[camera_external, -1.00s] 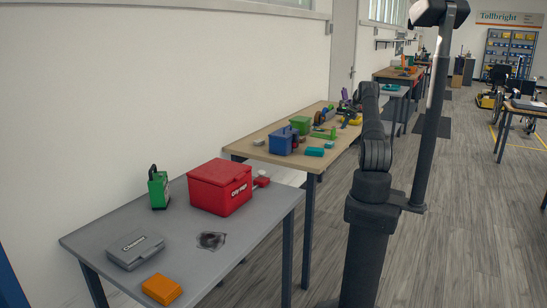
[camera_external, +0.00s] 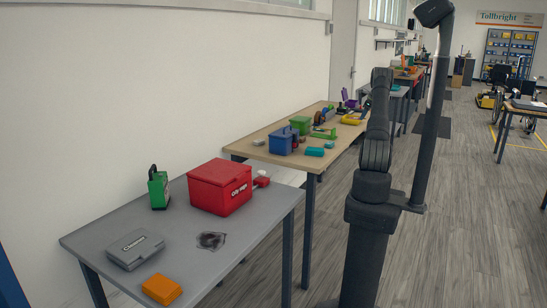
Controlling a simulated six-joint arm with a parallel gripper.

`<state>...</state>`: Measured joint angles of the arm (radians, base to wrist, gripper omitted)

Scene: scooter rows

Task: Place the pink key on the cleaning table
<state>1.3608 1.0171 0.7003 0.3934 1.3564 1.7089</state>
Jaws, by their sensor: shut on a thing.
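I cannot make out a pink key in this view. No table carries a readable cleaning label, so I cannot tell which is the cleaning table. Three tables stand along the wall: a near grey table (camera_external: 82,240), a wooden-topped table (camera_external: 240,147) beyond it, and a further grey one (camera_external: 393,94). My arm reaches away from the camera beside the far end of the wooden table. My gripper is hidden behind my own arm, so its jaws and anything in them do not show.
A blue box (camera_external: 281,141) and several small items crowd the wooden table.

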